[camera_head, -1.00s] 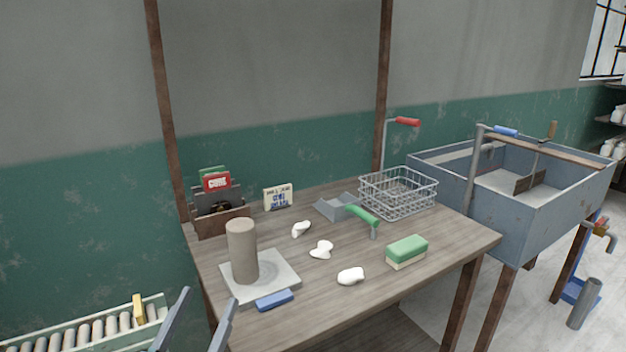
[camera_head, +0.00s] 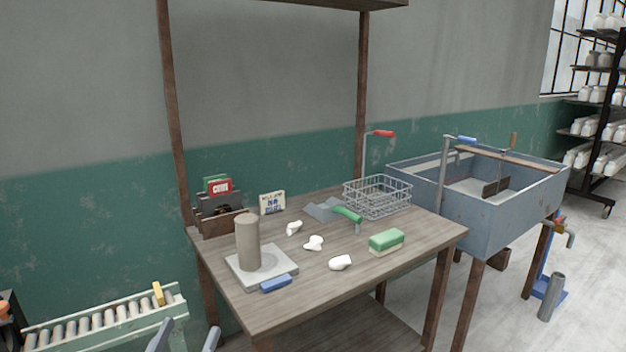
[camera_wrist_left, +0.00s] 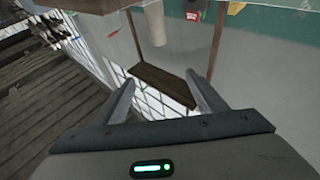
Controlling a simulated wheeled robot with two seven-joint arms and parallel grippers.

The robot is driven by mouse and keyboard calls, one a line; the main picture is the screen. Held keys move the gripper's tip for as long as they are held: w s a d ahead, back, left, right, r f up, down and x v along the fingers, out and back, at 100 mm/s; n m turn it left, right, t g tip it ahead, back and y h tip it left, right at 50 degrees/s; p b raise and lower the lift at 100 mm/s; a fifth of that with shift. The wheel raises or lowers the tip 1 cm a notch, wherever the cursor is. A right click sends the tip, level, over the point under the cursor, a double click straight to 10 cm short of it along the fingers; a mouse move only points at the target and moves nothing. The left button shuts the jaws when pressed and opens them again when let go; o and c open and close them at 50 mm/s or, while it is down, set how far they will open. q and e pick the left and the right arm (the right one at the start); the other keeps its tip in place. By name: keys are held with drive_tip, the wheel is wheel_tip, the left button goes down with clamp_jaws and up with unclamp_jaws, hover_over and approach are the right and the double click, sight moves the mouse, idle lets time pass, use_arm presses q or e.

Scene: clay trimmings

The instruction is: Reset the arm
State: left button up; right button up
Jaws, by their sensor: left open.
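My left gripper (camera_head: 187,334) shows at the bottom edge of the head view, left of the wooden table (camera_head: 330,279). Only its two finger ends show there, spread apart. In the left wrist view its fingers (camera_wrist_left: 160,82) are open with nothing between them. My right gripper is in neither view. White clay lumps (camera_head: 313,243) lie on the table, apart from the gripper. A tall grey-brown clay cylinder (camera_head: 248,241) stands upright on a grey slab (camera_head: 283,267).
A blue block (camera_head: 276,284), a green-and-cream sponge (camera_head: 386,242), a green-handled scoop (camera_head: 346,214) and a wire basket (camera_head: 377,197) are on the table. A grey-blue sink (camera_head: 500,208) stands right. A roller conveyor (camera_head: 100,322) is at lower left, near my gripper.

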use_arm(q)
wheel_tip(320, 180, down, 31)
drive_tip(key=s+d+g+y+p, duration=0.1)
drive_tip(key=d+g+y+p, duration=0.1)
drive_tip(key=g+p, duration=0.5)
drive_tip(key=s+d+f+g+y+p, duration=0.1)
drive_tip(key=s+f+g+p, duration=0.2)
drive_tip(key=s+f+g, duration=0.6)
drive_tip(key=s+f, duration=1.5)
drive_tip(key=s, duration=0.1)
drive_tip(key=shift+d+f+p, duration=0.15)
drive_tip(key=shift+f+p, duration=0.05)
drive_tip(key=shift+p, duration=0.2)
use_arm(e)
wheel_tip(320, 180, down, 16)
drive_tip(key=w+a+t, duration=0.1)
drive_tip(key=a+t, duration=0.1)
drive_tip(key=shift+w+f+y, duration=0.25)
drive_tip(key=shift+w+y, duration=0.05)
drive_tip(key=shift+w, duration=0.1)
use_arm(q)
drive_tip(key=shift+s, duration=0.1)
